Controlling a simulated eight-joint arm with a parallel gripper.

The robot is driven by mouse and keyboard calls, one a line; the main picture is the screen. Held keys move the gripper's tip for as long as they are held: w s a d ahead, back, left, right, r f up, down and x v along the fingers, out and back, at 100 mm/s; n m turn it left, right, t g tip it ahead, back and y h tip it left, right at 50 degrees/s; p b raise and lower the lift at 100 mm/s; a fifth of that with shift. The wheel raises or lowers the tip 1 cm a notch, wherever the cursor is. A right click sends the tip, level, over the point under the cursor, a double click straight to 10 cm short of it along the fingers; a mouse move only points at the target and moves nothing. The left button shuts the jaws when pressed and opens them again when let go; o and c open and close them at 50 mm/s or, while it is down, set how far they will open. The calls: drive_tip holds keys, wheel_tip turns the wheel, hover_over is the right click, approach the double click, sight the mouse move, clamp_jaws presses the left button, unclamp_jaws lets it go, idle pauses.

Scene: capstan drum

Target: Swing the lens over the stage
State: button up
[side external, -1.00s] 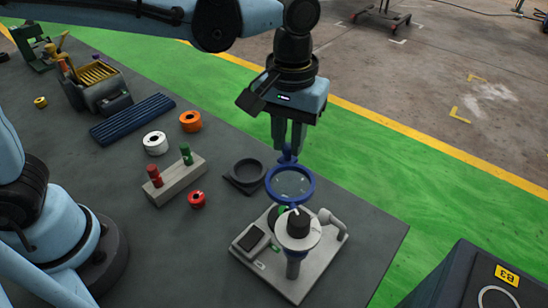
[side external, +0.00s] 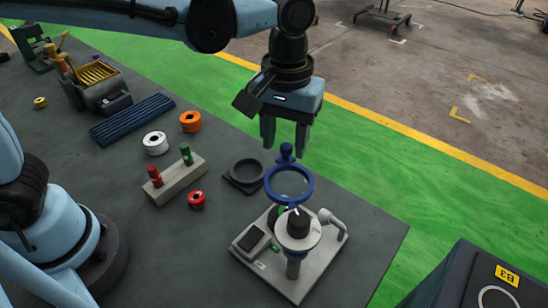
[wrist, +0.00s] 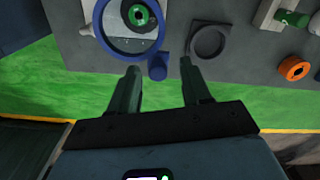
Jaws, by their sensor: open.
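The lens (side external: 290,184) is a round glass in a blue ring with a blue knob (side external: 286,151) on its far side. It stands out over the back edge of the grey stage base (side external: 270,282), near the black-topped post (side external: 298,223). In the wrist view the lens (wrist: 130,52) overlaps a green round part (wrist: 138,14), and its knob (wrist: 157,67) lies just beyond the fingertips. My gripper (side external: 285,146) is open and empty, its fingers above and around the knob's height, apart from it. The wrist view also shows the two fingers spread (wrist: 160,68).
A dark round holder (side external: 245,174) sits left of the lens. A block with red and green pegs (side external: 176,181) and red, orange and white rings (side external: 156,143) lie further left. The bench is clear right of the base.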

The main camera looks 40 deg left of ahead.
drive_tip(key=shift+r, duration=0.1)
wheel_tip(320, 180, up, 12)
idle(0.6)
drive_tip(key=s+a+f+m+t, duration=0.1)
drive_tip(key=s+a+f+t, duration=0.1)
drive_tip(key=a+f, duration=0.4)
drive_tip(key=s+a+f+m+t, duration=0.2)
drive_tip(key=a+f+t, duration=0.3)
drive_tip(key=a, duration=0.7)
drive_tip(key=shift+s+a+f, duration=0.35)
drive_tip(key=shift+f, duration=0.5)
